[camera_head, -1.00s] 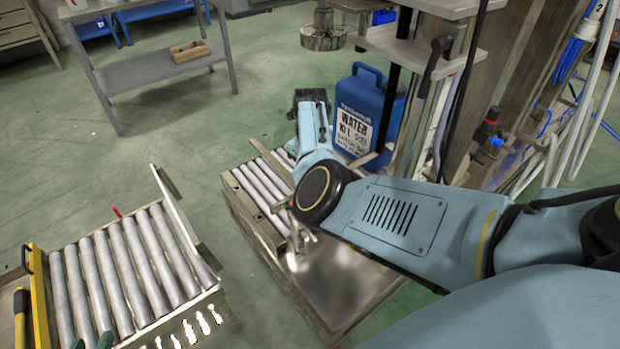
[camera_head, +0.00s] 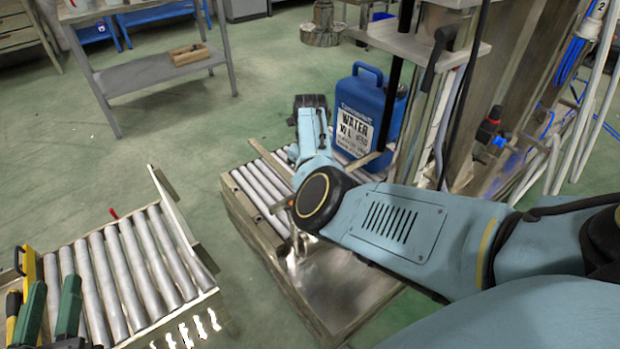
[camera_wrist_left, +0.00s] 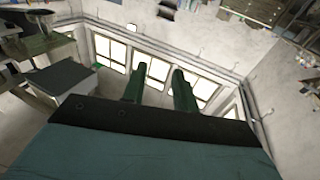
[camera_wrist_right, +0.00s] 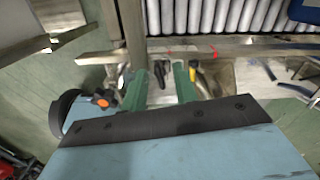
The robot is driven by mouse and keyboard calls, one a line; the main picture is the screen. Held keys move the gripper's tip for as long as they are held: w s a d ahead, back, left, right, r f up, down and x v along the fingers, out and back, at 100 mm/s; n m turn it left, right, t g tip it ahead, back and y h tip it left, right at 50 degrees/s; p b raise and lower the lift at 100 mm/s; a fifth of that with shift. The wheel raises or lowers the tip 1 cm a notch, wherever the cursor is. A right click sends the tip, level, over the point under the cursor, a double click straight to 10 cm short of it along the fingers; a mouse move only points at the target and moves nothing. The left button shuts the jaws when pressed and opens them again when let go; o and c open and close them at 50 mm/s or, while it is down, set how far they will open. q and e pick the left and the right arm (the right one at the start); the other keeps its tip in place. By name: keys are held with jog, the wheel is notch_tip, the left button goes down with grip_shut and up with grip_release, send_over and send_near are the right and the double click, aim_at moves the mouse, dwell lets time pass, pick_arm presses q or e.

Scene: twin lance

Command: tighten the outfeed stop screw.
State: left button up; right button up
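I cannot pick out the outfeed stop screw with certainty. In the right wrist view, a dark knob with an orange centre (camera_wrist_right: 102,98) sits left of my right gripper (camera_wrist_right: 160,75). That gripper's green fingers are apart, below a metal rail (camera_wrist_right: 240,52), with a small black part (camera_wrist_right: 158,72) showing between them; I cannot tell whether they touch it. In the head view my own arm hides this gripper. My left gripper (camera_head: 54,286) is open and empty over the front-left corner of the left roller conveyor (camera_head: 130,265); its fingers also show in the left wrist view (camera_wrist_left: 158,80).
A second roller bed (camera_head: 262,190) with a metal plate stands under my right arm. A yellow bar (camera_head: 38,300) edges the left conveyor. Several tools, one yellow-handled (camera_wrist_right: 206,82), lie beyond the right fingers. Green floor separates the conveyors.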

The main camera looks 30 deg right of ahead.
jog(key=shift+f+b, duration=0.35)
jog(key=shift+f, duration=0.05)
pick_arm(q)
jog(key=shift+s+d+r+t+h, duration=0.1)
jog(key=shift+s+r+t+h, duration=0.1)
jog(key=shift+r+t, duration=0.5)
jog(key=shift+s+d+r+t+h, duration=0.15)
jog(key=shift+r+t, duration=0.3)
jog(key=shift+r, duration=0.5)
jog(key=shift+s+r+t+h, duration=0.25)
jog(key=shift+r+t, duration=0.3)
jog(key=shift+r, duration=0.3)
pick_arm(e)
jog(key=shift+f, duration=0.2)
grip_shut()
